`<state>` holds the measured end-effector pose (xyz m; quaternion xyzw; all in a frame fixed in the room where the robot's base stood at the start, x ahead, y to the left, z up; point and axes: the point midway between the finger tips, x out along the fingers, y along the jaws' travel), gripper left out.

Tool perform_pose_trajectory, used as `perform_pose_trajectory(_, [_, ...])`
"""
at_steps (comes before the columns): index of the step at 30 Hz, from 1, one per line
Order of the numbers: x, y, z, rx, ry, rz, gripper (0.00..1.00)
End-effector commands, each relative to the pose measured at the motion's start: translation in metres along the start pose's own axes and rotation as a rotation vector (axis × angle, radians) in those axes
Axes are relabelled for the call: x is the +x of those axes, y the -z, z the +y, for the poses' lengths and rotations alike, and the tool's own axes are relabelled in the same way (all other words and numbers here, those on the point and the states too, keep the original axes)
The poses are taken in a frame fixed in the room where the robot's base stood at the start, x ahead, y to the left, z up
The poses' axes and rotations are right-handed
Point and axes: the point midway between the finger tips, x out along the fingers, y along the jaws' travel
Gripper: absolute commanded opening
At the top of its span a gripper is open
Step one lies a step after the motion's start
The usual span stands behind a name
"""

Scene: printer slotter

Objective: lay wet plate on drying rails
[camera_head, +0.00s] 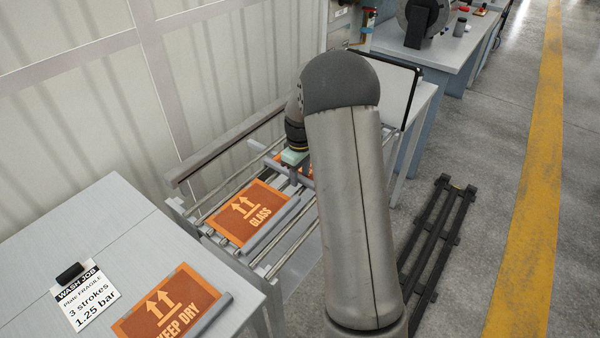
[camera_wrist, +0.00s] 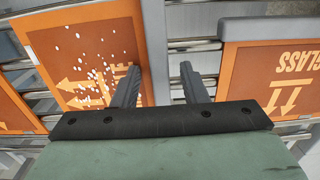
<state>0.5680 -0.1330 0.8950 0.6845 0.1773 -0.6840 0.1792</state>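My gripper (camera_wrist: 160,75) is open, its two fingers apart, above the rack in the wrist view. A wet orange plate (camera_wrist: 50,45) with white droplets and arrows lies left of it, and its grey edge bar (camera_wrist: 154,35) runs between the fingers with a gap at the right finger. In the head view only a sliver of this plate (camera_head: 308,167) shows; my arm hides the rest, and the fingertips. The drying rails (camera_head: 229,186) are metal tubes on a rack. A GLASS plate (camera_head: 228,222) lies on them, and also shows at right in the wrist view (camera_wrist: 250,90).
A KEEP DRY plate (camera_head: 190,292) lies on the grey table (camera_head: 105,232) at front left, beside a job card (camera_head: 85,292) and a black object (camera_head: 69,272). A dark-framed panel (camera_head: 395,85) stands behind my arm. Black floor rails (camera_head: 437,235) lie to the right.

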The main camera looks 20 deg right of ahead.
Motion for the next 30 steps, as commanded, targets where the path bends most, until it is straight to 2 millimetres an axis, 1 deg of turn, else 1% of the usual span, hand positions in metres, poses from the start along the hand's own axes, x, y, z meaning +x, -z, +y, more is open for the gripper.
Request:
perform_pose_trajectory(3, [-0.002, 0.0, 0.0, 0.0, 0.0, 0.0, 0.4])
perform_pose_trajectory(7, [-0.012, 0.001, 0.001, 0.0, -0.002, 0.002, 0.4])
perform_pose_trajectory(11, [-0.036, 0.001, 0.001, 0.0, -0.004, 0.004, 0.4])
perform_pose_trajectory(18, [-0.088, 0.001, 0.001, 0.0, -0.004, 0.004, 0.4])
perform_pose_trajectory(21, [-0.104, 0.0, 0.001, 0.0, -0.002, 0.002, 0.4])
perform_pose_trajectory(25, [-0.117, 0.0, 0.0, 0.0, -0.001, 0.001, 0.4])
perform_pose_trajectory(30, [-0.124, -0.001, -0.002, 0.002, -0.001, 0.0, 0.4])
